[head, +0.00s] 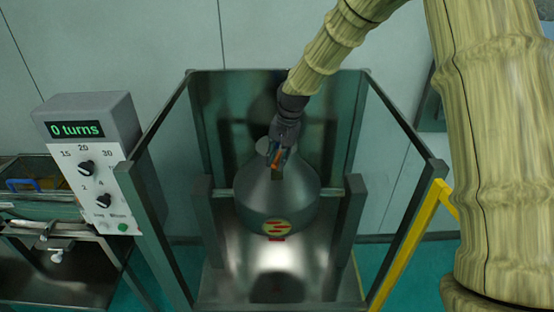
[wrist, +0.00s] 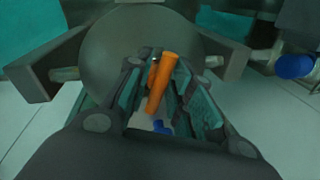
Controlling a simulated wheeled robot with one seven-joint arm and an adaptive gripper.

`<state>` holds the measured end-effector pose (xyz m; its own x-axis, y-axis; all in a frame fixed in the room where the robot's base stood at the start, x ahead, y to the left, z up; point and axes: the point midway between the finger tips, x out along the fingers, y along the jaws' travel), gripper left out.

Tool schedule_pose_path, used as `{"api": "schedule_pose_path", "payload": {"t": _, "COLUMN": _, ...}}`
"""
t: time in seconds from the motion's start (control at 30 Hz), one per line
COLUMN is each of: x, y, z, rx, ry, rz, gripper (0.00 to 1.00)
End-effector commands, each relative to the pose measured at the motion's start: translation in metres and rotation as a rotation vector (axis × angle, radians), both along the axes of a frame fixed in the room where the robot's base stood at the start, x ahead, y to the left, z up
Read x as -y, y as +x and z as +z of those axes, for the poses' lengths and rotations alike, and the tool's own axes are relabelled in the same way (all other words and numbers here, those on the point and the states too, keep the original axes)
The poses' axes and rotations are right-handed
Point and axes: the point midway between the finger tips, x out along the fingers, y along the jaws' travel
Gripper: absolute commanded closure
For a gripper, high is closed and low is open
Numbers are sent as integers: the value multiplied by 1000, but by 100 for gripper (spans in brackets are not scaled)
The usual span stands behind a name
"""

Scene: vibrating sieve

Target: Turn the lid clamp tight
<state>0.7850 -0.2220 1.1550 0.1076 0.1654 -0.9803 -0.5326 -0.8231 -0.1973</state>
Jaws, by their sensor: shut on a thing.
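The lid clamp shows as an orange handle (wrist: 161,84) between my fingers in the wrist view. A bit of it shows in the head view (head: 276,159). My gripper (head: 281,162) reaches down from above to the top of the grey metal vessel (head: 276,206), which stands inside the sieve frame. The gripper also shows in the wrist view (wrist: 168,58), shut on the orange handle. The vessel's rounded top (wrist: 120,38) is behind the fingers there. The fingers hide part of the handle and its base.
A control box (head: 90,150) at left reads "0 turns" and has two black knobs and a green button. Dark frame posts (head: 404,122) flank the vessel. A yellow rail (head: 405,248) slopes at right. A bench (head: 62,262) with a blue-handled item stands far left.

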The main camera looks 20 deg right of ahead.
Motion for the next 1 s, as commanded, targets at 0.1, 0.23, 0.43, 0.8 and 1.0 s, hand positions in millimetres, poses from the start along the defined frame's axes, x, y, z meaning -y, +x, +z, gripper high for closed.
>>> {"api": "schedule_pose_path", "payload": {"t": 0.1, "x": 0, "y": 0, "z": 0, "rx": 2, "ry": 1, "rz": 91, "gripper": 100}}
{"api": "schedule_pose_path", "payload": {"t": 0.23, "x": 0, "y": 0, "z": 0, "rx": 0, "ry": 2, "rz": 173, "gripper": 100}}
{"api": "schedule_pose_path", "payload": {"t": 0.43, "x": 1, "y": -1, "z": 0, "rx": -1, "ry": 1, "rz": 260, "gripper": 100}}
{"api": "schedule_pose_path", "payload": {"t": 0.8, "x": 2, "y": -2, "z": -1, "rx": -3, "ry": 0, "rz": 313, "gripper": 100}}
{"api": "schedule_pose_path", "payload": {"t": 1.0, "x": 2, "y": -2, "z": -1, "rx": -4, "ry": 1, "rz": 312, "gripper": 100}}
